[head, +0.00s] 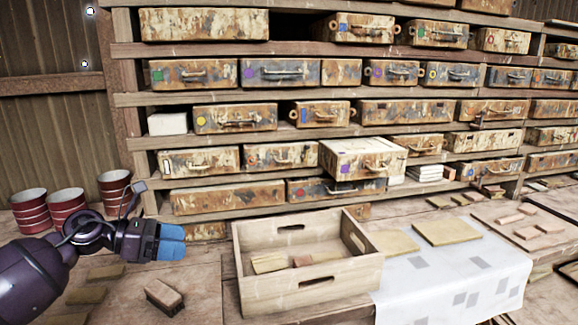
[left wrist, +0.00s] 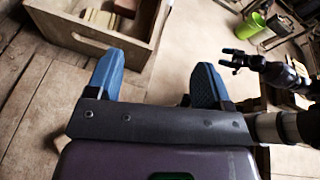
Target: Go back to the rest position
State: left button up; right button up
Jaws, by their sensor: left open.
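My left gripper (head: 172,242) is left of the wooden crate in the head view, above the bench top, with its blue fingers apart from the crate. In the left wrist view its two blue fingers (left wrist: 157,82) are spread wide with nothing between them. My right gripper (left wrist: 236,60) shows small and dark at the upper right of the left wrist view. Its finger gap is too small to judge. It is outside the head view.
The wooden crate (head: 308,282) holds a few small blocks. A brush (head: 164,297) lies below my left gripper. Red cups (head: 68,207) stand at left. Shelves of rusty cases (head: 208,118) rise behind; one case (head: 362,160) juts out. A white cloth (head: 455,275) lies right of the crate.

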pick_arm(q)
jog(key=s+a+f+m+t+y, duration=0.1)
jog(key=s+f+m+t+y, duration=0.25)
jog(key=m, duration=0.75)
jog(key=s+a+f+m+t+y, duration=0.1)
jog(key=f+m+t+y, duration=0.35)
jog(key=m, duration=0.75)
jog(key=s+a+f+m+t+y, duration=0.1)
jog(key=s+f+m+t+y, duration=0.1)
jog(key=f+m+t, duration=0.55)
jog(key=s+f+n+g+y, duration=0.2)
jog(key=s+f+g, duration=0.2)
jog(key=s+f, duration=0.5)
jog(key=s+a+f+n+g+y, duration=0.1)
jog(key=s+f+n+g, duration=0.2)
jog(key=s+f, duration=0.6)
jog(key=s+g, duration=0.1)
jog(key=s, duration=0.4)
jog(key=shift+s+f+g+y, duration=0.25)
jog(key=shift+s+g+y, duration=0.1)
jog(key=shift+y, duration=0.05)
pick_arm(e)
jog(key=shift+s+f, duration=0.4)
jog(key=shift+s, duration=0.1)
pick_arm(q)
jog(key=shift+a+n, duration=0.1)
jog(key=shift+n, duration=0.15)
pick_arm(e)
jog(key=shift+w+r, duration=0.1)
jog(key=shift+w, duration=0.05)
